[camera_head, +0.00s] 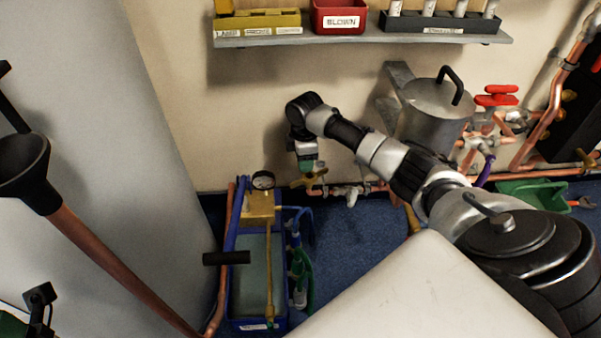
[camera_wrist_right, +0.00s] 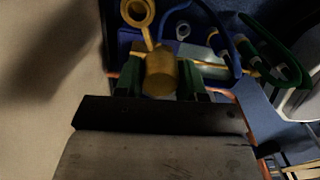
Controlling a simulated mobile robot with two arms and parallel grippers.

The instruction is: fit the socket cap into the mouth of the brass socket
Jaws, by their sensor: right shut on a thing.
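My right gripper (camera_head: 306,168) is in front of the wall, above and to the right of the pressure gauge. I cannot tell whether ring and cylinder are joined. In the head view a small brass piece (camera_head: 316,180) shows just below the fingers. I cannot make out the brass socket's mouth for certain. My left gripper is not in view.
A blue tub (camera_head: 233,310) with a brass block (camera_head: 258,207) and gauge (camera_head: 263,180) stands below left of the gripper. Copper pipework (camera_head: 375,187) runs along the wall to the right. A steel pot (camera_head: 434,110) hangs above it, and a shelf (camera_head: 350,40) is higher up.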

